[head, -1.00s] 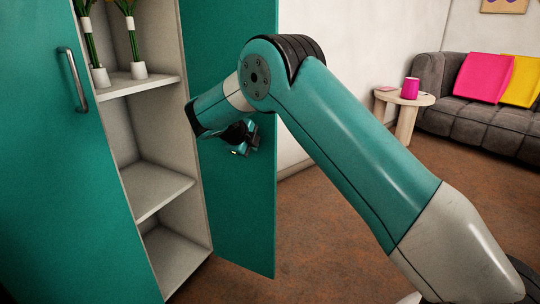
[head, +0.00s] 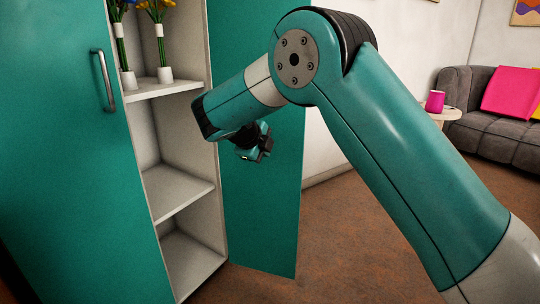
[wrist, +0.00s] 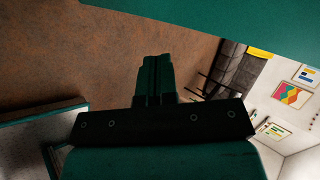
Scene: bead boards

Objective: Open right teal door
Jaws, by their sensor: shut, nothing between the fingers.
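The right teal door (head: 262,195) stands swung wide open on the right side of the cabinet in the head view. My gripper (head: 262,150) is in front of the inner face of that door, at about mid height; I cannot tell whether it touches the door. In the wrist view my gripper (wrist: 155,62) has its fingers together with nothing between them. A teal panel (wrist: 230,25) crosses the top of the wrist view. The door's handle is not in view. The left teal door (head: 60,150) is closed, with a grey bar handle (head: 103,80).
The open cabinet side shows white shelves (head: 180,195); two vases with flowers (head: 165,74) stand on an upper one. Brown floor (head: 345,235) is clear beyond the door. A grey sofa (head: 490,120) and a small round table (head: 448,117) with a pink cup stand at right.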

